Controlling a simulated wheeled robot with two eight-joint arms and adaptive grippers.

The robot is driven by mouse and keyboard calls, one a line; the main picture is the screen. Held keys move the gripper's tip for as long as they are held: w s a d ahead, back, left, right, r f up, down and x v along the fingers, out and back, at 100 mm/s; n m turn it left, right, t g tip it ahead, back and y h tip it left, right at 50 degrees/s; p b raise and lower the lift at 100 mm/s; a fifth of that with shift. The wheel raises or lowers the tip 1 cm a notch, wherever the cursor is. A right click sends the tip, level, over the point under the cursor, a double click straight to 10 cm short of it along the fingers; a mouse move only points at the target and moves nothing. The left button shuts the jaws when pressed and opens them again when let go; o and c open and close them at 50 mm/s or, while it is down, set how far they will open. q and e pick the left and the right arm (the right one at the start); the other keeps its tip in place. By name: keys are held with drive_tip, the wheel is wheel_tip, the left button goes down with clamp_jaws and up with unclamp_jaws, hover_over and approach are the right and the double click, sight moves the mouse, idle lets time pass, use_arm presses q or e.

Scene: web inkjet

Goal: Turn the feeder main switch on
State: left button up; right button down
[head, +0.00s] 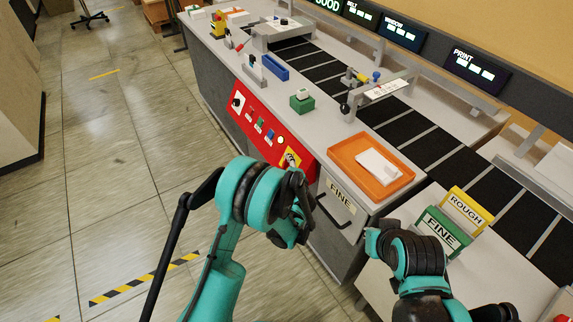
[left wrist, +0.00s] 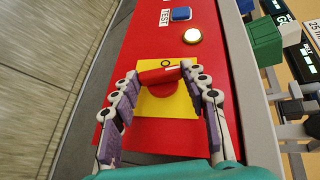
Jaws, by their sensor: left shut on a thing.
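The feeder main switch is a red rotary handle (left wrist: 158,75) on a yellow plate (left wrist: 172,108), set in the red control panel. In the head view the yellow switch plate (head: 290,158) is at the panel's near end, partly hidden by my left gripper (head: 295,172). In the left wrist view the fingers of my left gripper (left wrist: 162,80) stand on both sides of the red handle and are shut on it. The handle lies across the picture, slightly tilted. A small round mark shows above it. My right arm's wrist (head: 378,242) is at lower right; its fingers cannot be made out.
The red panel (head: 250,112) also carries a lit round lamp (left wrist: 192,36) and a blue TEST button (left wrist: 181,14) near the switch. An orange tray (head: 345,150) and a green block (head: 302,103) stand on the countertop. The floor at left is open.

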use_arm(q)
drive_tip(key=shift+f+m+t, duration=0.1)
drive_tip(key=shift+m+t, duration=0.3)
idle(0.3)
drive_tip(key=o, duration=1.2)
drive_tip(key=shift+c, duration=0.2)
wheel_tip(320, 180, up, 10)
drive_tip(key=shift+a, duration=0.1)
